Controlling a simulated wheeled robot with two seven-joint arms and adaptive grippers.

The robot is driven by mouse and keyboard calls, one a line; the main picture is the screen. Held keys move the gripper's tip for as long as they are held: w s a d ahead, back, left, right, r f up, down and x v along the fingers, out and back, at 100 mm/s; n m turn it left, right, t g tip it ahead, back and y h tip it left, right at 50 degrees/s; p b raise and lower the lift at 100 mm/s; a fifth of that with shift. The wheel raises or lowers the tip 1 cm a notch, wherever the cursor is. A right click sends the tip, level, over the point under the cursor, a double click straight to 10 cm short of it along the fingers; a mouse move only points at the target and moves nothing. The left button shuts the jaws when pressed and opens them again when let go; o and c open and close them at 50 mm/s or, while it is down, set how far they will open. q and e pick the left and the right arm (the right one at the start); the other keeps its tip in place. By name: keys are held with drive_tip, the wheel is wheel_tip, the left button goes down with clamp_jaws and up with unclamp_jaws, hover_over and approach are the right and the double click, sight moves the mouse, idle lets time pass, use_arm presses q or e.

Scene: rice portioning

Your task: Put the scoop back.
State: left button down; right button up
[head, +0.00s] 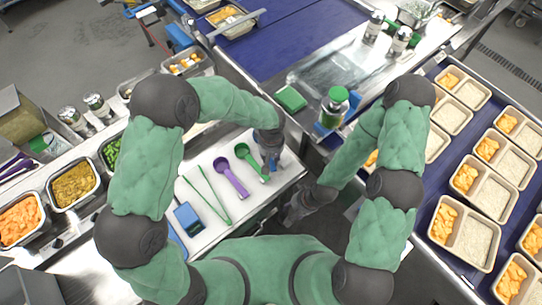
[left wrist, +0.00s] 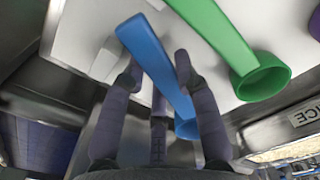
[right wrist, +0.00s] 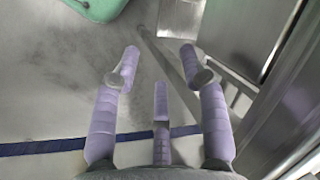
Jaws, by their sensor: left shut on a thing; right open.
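My left gripper (head: 270,158) is shut on a blue scoop (left wrist: 150,55) at the right end of the white tray (head: 235,212). In the left wrist view, the left gripper's fingers (left wrist: 160,70) are on either side of the scoop's handle, and its cup points back toward the palm. In the head view the scoop is mostly hidden by the gripper. A green scoop (head: 250,160) lies beside it and also shows in the left wrist view (left wrist: 262,80). A purple scoop (head: 231,178) lies further left. My right gripper (head: 297,211) is open and empty over the floor (right wrist: 60,80).
A green-lidded jar (head: 333,107) and a green box (head: 291,98) stand behind. Portion trays (head: 467,232) fill the right belt; food pans (head: 75,185) stand left.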

use_arm(q)
drive_tip(key=shift+f+b, duration=0.55)
drive_tip(key=c, duration=0.9)
unclamp_jaws()
drive_tip(key=shift+o, duration=0.2)
